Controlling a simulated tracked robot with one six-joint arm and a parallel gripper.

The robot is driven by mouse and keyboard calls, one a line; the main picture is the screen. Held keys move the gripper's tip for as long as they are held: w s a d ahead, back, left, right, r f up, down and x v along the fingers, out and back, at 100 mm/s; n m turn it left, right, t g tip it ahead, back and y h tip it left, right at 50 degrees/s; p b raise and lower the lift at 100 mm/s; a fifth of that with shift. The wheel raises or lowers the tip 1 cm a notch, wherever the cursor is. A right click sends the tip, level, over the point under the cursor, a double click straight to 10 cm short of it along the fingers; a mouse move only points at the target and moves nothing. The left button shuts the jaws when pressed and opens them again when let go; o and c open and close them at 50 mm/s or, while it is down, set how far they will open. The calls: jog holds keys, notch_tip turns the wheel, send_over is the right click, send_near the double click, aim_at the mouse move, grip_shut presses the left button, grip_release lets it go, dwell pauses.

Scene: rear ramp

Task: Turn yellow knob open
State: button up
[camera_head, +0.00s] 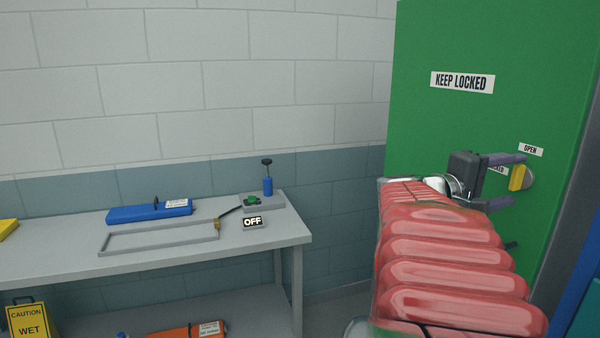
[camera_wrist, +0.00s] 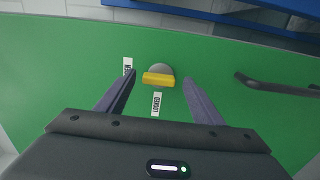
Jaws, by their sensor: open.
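The yellow knob (camera_head: 517,177) is a bar on a round grey disc on the green door (camera_head: 440,135). Its bar runs upright in the head view and sideways in the wrist view (camera_wrist: 158,79). The OPEN label (camera_head: 531,149) is above it in the head view. The LOCKED label (camera_wrist: 156,104) is below it in the wrist view and partly hidden in the head view. My gripper (camera_head: 513,181) is open and empty, facing the door. In the wrist view, its fingers lie either side of the knob. I cannot tell how far they are from it.
A dark handle (camera_wrist: 275,86) is on the door, right in the wrist view. A grey table (camera_head: 70,261) at left holds a blue case (camera_head: 150,212), a metal frame and an OFF sign (camera_head: 252,222). A yellow caution sign (camera_head: 28,318) stands at lower left.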

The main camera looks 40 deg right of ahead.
jog(key=v, duration=1.3)
jog(key=shift+d, duration=0.15)
dwell(0.3)
jog(key=w+a+f+n+t+y, duration=0.1)
jog(key=w+a+f+t+y, duration=0.2)
jog(key=f, duration=0.4)
jog(key=w+a+f+t+y, duration=0.1)
jog(key=a+f+y, duration=0.1)
jog(key=a+f, duration=0.4)
jog(key=w+a+f+n+t+y, duration=0.1)
jog(key=w+a+f+t+y, duration=0.15)
jog(key=f, duration=0.55)
jog(key=w+a+f+n+t+y, duration=0.1)
jog(key=w+a+t+y, duration=0.1)
jog(key=a, duration=0.8)
jog(key=w+a+f+n+t+y, duration=0.1)
jog(key=a+y, duration=0.3)
jog(key=a, duration=0.6)
jog(key=w+a+f+t+y, duration=0.3)
jog(key=a, duration=0.7)
jog(key=shift+a+n, duration=0.25)
jog(key=shift+n, duration=0.15)
jog(key=shift+w+f, duration=0.1)
jog(key=shift+c, duration=0.5)
